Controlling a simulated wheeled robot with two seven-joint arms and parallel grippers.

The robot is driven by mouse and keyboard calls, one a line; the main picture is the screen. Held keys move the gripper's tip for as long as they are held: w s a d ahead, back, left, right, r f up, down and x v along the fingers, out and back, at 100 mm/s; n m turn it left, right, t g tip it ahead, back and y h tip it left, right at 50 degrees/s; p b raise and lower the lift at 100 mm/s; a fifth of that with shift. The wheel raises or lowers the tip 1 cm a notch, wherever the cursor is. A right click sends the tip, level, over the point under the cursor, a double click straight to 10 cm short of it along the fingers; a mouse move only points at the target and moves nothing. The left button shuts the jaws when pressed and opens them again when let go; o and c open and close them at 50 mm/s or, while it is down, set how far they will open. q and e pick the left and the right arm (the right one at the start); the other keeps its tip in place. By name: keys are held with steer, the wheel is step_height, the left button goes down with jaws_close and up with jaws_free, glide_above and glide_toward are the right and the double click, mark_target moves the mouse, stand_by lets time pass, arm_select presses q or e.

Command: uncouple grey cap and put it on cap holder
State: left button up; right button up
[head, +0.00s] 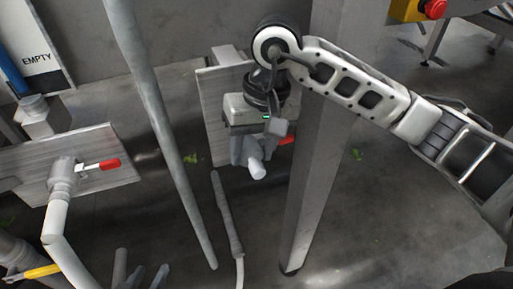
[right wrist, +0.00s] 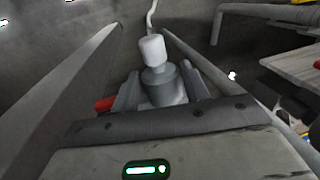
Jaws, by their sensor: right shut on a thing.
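The grey cap (head: 257,168) shows as a short pale cylinder pointing down and forward, below my right gripper (head: 255,153) in the head view. In the right wrist view the cap (right wrist: 163,85) is a stepped grey cylinder with a paler rounded end, between the two fingers of my right gripper (right wrist: 162,88). The fingers are shut on it. A red lever (head: 286,140) shows just behind the gripper, beside a metal panel (head: 212,115). My gripper hides the fitting there, so I cannot tell whether the cap is still coupled. I cannot pick out a cap holder. My left gripper is not in view.
A thick grey post (head: 315,190) stands just right of my right gripper, under my arm. A thin pole (head: 165,130) stands to its left. A hose (head: 226,215) hangs below. Another panel (head: 110,190) at left carries a pipe fitting with a red lever (head: 109,164).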

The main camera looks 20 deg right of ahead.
steer(key=shift+r+b, duration=0.3)
steer(key=shift+r, duration=0.05)
stand_by(0.7)
steer(key=shift+f+b, duration=0.1)
steer(key=shift+b, duration=0.2)
steer(key=shift+b, duration=0.4)
stand_by(0.4)
steer(key=shift+s+f+b, duration=0.1)
steer(key=shift+b, duration=0.25)
steer(key=shift+f, duration=0.1)
stand_by(0.5)
steer(key=shift+b, duration=0.5)
steer(key=shift+s+f, duration=0.1)
steer(key=shift+w+d, duration=0.1)
steer(key=shift+w, duration=0.25)
